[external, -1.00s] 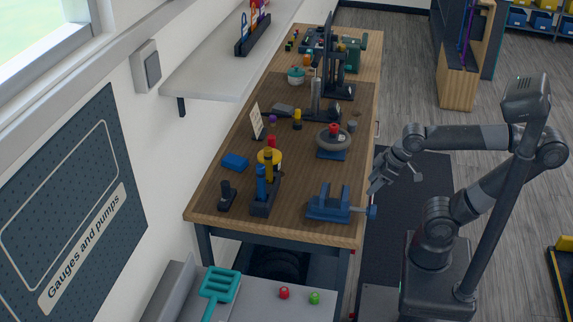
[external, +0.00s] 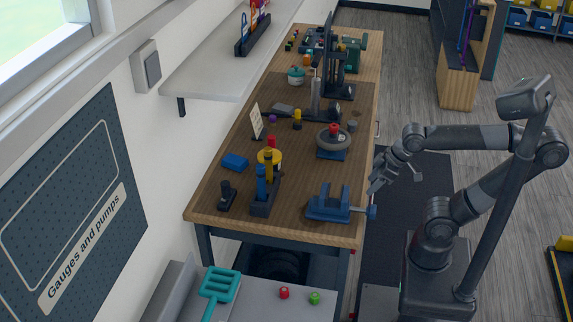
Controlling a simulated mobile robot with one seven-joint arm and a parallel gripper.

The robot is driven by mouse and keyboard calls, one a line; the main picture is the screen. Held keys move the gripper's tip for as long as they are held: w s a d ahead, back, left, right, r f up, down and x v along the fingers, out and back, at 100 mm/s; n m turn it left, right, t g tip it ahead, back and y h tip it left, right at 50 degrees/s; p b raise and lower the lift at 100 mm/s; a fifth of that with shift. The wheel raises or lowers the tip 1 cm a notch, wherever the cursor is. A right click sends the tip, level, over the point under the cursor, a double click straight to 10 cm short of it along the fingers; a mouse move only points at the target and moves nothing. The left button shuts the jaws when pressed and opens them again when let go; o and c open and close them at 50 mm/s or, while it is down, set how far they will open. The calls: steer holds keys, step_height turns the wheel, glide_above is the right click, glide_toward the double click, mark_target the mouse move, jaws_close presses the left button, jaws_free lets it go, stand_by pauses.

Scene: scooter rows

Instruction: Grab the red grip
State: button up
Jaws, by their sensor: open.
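A small upright red piece (external: 272,141) stands on the wooden workbench (external: 215,200), just behind a yellow round piece (external: 276,153). It may be the red grip, but its shape is too small to be sure. Another red knob (external: 334,128) sits on top of a grey wheel-like part (external: 325,140) on a blue base. My gripper (external: 393,181) is open and empty, beyond the bench's right edge, near the blue vise. It is well to the right of both red pieces and touches neither.
A blue vise (external: 328,208) stands at the bench's near right corner. A dark holder (external: 262,209) carries blue and yellow upright grips. A dark press (external: 340,75) stands farther back. A red ball (external: 284,293) and green ball (external: 314,298) lie on the grey surface in front.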

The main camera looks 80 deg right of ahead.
mark_target(272, 137)
steer(key=shift+o, duration=0.5)
steer(key=w+d+n+t+h, duration=0.45)
steer(key=w+d+n, duration=0.95)
steer(key=w+d, duration=1.05)
steer(key=w+d+f+n+t, duration=0.1)
steer(key=w+d+f+n, duration=0.2)
steer(key=d+f+n, duration=0.1)
steer(key=w+d+f+n+t, duration=0.1)
steer(key=w+d+f+n, duration=0.3)
steer(key=n, duration=0.4)
steer(key=w+d+f+n+t+y, duration=0.1)
steer(key=w+d+f+n, duration=0.3)
steer(key=d+f+n, duration=0.2)
steer(key=shift+w+d+f+n, duration=0.2)
steer(key=shift+d+n, duration=0.1)
steer(key=shift+n, duration=0.1)
steer(key=x, duration=1)
steer(key=shift+w+f, duration=0.15)
steer(key=shift+w, duration=0.15)
steer(key=shift+c, duration=0.5)
